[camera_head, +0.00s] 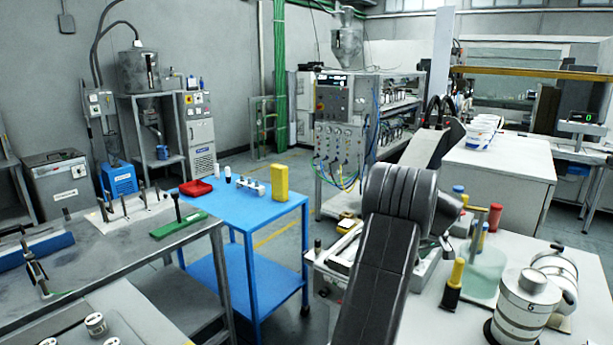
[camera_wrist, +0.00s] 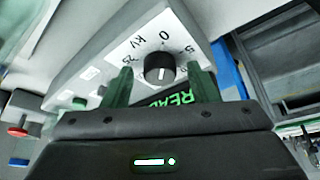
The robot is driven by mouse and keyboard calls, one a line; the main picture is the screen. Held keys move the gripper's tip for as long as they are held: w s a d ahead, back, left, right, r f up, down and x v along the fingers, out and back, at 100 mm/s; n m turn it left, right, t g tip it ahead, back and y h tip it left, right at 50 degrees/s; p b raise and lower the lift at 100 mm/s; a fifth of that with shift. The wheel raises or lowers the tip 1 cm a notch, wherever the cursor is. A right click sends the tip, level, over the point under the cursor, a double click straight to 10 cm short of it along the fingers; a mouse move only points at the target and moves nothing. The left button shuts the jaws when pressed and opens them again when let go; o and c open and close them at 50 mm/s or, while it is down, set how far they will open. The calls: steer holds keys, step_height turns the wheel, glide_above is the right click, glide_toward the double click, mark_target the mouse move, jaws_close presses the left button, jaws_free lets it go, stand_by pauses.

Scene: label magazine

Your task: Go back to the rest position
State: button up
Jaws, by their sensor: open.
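My gripper (camera_wrist: 161,82) shows in the wrist view with its two dark green fingers spread apart and nothing held between them. A black round knob (camera_wrist: 159,68) on a pale panel (camera_wrist: 100,62) appears between the fingers. The panel carries dial marks and the letters kV. I cannot tell how near the fingertips are to the knob. A dark display (camera_wrist: 180,97) with green letters is partly hidden by my gripper. In the head view my arm covers the middle right, and my gripper cannot be made out.
In the wrist view a red button (camera_wrist: 17,132) is at the left. In the head view a blue cart (camera_head: 245,205) stands left of my arm, with a grey bench (camera_head: 120,240) farther left.

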steer(key=shift+r, duration=0.1)
steer(key=b+v, duration=0.2)
steer(key=v, duration=1.2)
steer(key=p+x, duration=0.2)
steer(key=x, duration=1.2)
steer(key=shift+s+a+m+h+p, duration=0.1)
steer(key=shift+m+h+p, duration=0.25)
steer(key=shift+m, duration=0.55)
steer(key=m, duration=0.2)
steer(key=m+h+p, duration=0.1)
steer(key=shift+a+m+h, duration=0.15)
steer(key=shift+m+h, duration=0.1)
steer(key=shift+m, duration=0.15)
steer(key=shift+a+m+h, duration=0.1)
steer(key=shift+m+h, duration=0.9)
steer(key=shift+m, duration=1.6)
steer(key=b+v, duration=0.1)
steer(key=v, duration=1.1)
steer(key=shift+w+r+g+b, duration=0.3)
steer(key=shift+b, duration=0.05)
steer(key=shift+a, duration=0.1)
